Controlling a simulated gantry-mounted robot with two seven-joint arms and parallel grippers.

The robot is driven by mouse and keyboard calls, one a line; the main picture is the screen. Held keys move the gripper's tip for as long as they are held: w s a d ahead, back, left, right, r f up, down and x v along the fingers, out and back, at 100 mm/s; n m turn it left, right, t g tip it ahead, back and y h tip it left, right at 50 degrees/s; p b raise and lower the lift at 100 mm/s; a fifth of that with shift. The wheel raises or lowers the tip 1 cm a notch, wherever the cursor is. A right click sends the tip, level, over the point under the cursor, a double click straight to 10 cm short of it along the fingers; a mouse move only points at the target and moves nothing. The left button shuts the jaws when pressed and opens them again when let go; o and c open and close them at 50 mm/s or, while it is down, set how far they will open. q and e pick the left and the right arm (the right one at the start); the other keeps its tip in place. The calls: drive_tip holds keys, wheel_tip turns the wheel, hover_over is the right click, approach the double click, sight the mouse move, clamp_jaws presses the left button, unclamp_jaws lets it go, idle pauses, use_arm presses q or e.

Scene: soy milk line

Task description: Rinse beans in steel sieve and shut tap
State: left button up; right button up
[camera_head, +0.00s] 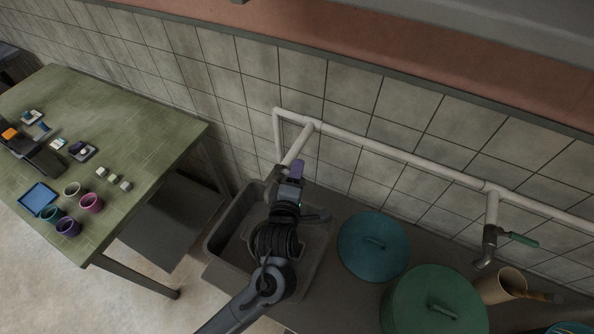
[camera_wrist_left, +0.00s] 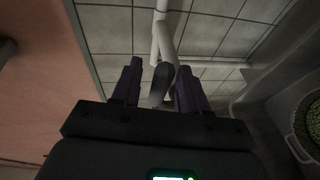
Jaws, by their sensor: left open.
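My left gripper (camera_head: 297,168) reaches over the sink (camera_head: 222,228), beside the tap (camera_head: 273,182) on the left pipe drop. Its fingers are open. In the left wrist view a dark grey part of the tap (camera_wrist_left: 161,84) shows in the gap between the two purple fingers (camera_wrist_left: 158,90); I cannot tell if they touch it. The steel sieve (camera_wrist_left: 292,147) shows at the right edge of that view, with green beans (camera_wrist_left: 313,118) in it. My arm hides the sieve and much of the sink in the head view. No water stream is visible. My right gripper is out of view.
A blue lid (camera_head: 373,246) and a green lid (camera_head: 435,300) lie right of the sink. A second tap (camera_head: 488,245) with a green lever hangs farther right, above a tan container (camera_head: 500,285). A green table (camera_head: 120,115) with small cups stands left. The tiled wall is close behind.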

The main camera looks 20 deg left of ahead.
use_arm(q)
drive_tip(key=shift+w+a+f, duration=0.1)
drive_tip(key=shift+w+a, duration=0.05)
drive_tip(key=shift+w, duration=0.5)
clamp_jaws()
